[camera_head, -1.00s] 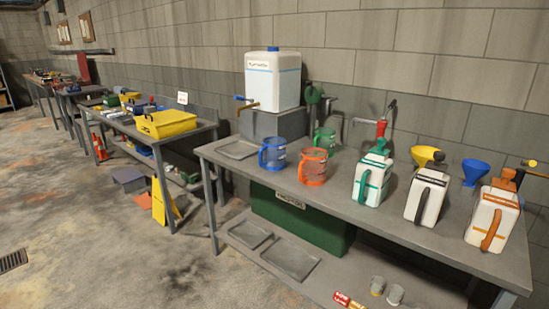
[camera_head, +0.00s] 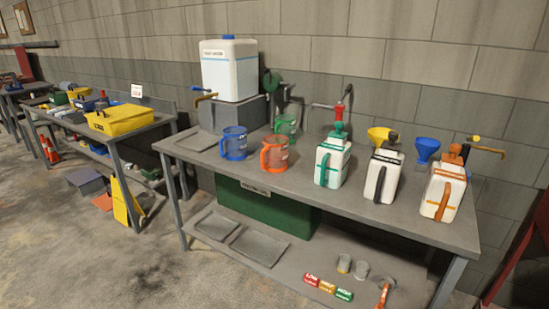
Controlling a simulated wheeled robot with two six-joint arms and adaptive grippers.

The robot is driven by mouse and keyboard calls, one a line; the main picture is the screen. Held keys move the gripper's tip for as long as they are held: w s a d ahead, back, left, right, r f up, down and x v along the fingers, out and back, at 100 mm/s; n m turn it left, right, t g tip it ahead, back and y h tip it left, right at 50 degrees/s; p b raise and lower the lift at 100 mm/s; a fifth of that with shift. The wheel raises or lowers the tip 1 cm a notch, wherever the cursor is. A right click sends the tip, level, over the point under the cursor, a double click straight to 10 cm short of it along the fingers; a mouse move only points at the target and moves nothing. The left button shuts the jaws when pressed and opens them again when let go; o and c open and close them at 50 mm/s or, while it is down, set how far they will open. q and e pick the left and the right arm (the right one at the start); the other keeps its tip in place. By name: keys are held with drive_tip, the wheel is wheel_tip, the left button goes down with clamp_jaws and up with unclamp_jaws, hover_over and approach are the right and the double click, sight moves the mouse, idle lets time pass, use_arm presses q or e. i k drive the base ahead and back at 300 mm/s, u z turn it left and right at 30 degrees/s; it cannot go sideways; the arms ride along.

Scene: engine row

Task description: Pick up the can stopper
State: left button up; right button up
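Three white cans stand in a row on the right part of the workbench. One can (camera_head: 330,165) has a green handle and a green stopper (camera_head: 338,132) on top. The middle can (camera_head: 374,180) has a black handle and a dark top. The right can (camera_head: 437,194) has an orange handle and an orange-brown stopper (camera_head: 455,155). Which stopper the task means I cannot tell. Neither of my grippers is in view.
The workbench (camera_head: 300,190) also holds a blue jug (camera_head: 234,143), an orange jug (camera_head: 274,154), a green jug (camera_head: 286,126), a white tank (camera_head: 230,72), and yellow (camera_head: 381,135) and blue (camera_head: 427,149) funnels. Open floor (camera_head: 130,265) lies in front and left.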

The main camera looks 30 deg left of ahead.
sight(337, 134)
drive_tip(key=z, duration=0.55)
drive_tip(key=i, duration=1.55)
drive_tip(key=u, duration=0.25)
